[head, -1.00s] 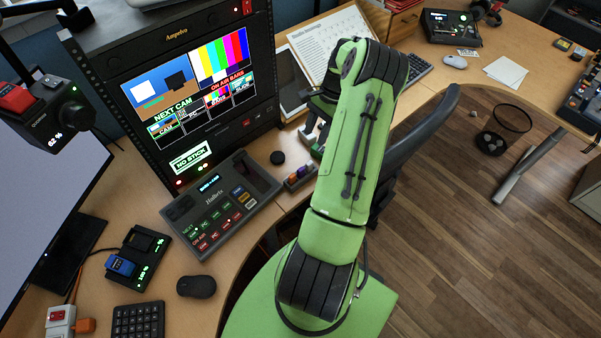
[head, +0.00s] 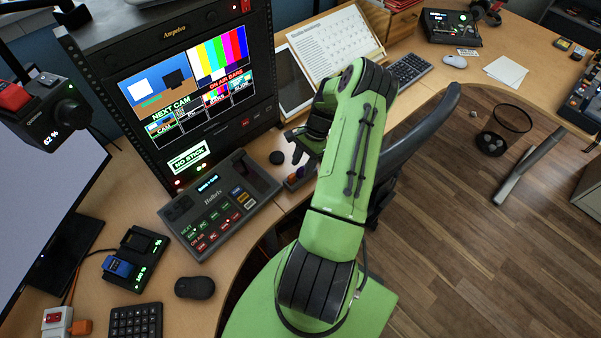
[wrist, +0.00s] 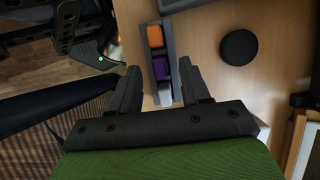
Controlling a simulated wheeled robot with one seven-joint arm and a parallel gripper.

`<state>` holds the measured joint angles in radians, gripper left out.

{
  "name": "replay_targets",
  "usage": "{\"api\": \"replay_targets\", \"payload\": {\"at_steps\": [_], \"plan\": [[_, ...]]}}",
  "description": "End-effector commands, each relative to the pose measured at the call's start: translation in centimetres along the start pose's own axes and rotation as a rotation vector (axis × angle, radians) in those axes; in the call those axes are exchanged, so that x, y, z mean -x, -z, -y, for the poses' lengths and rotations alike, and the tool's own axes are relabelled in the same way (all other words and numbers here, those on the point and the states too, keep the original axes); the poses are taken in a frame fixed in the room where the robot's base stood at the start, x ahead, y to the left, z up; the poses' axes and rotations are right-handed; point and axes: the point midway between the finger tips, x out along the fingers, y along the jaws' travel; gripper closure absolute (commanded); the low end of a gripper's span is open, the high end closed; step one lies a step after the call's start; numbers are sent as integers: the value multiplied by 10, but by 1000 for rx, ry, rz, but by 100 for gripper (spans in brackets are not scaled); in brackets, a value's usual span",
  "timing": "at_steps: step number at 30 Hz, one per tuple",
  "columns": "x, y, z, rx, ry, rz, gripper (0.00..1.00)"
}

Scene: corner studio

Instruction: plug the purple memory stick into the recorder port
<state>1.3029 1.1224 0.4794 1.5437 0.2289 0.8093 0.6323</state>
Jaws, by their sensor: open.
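A purple memory stick (wrist: 160,77) stands in the middle slot of a narrow grey holder (wrist: 155,99), between an orange stick (wrist: 155,36) and a pale one (wrist: 164,97). My gripper (wrist: 159,68) is open, its fingers on either side of the holder in the wrist view, with nothing held. How far above the stick the fingertips are is hard to tell. In the head view my gripper (head: 300,147) hangs over the desk and partly hides the holder. The rack unit (head: 170,75) at the left shows a "NO STICK" display (head: 188,158); I cannot make out its port.
A control panel (head: 208,204) with lit buttons lies left of the holder. A round black puck (head: 277,158) sits near it and also shows in the wrist view (wrist: 239,47). A tablet (head: 293,80) and a chair back (head: 405,145) are close to my arm.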

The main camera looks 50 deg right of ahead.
Motion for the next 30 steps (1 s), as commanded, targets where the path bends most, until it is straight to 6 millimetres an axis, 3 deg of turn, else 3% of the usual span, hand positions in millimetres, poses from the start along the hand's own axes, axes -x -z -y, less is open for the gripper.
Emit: {"api": "replay_targets", "payload": {"at_steps": [3, 13, 22, 30], "plan": [[-13, 0, 0, 0, 0, 0, 53], [-14, 0, 0, 0, 0, -1, 53], [-13, 0, 0, 0, 0, -1, 98], [-13, 0, 0, 0, 0, 0, 100]]}}
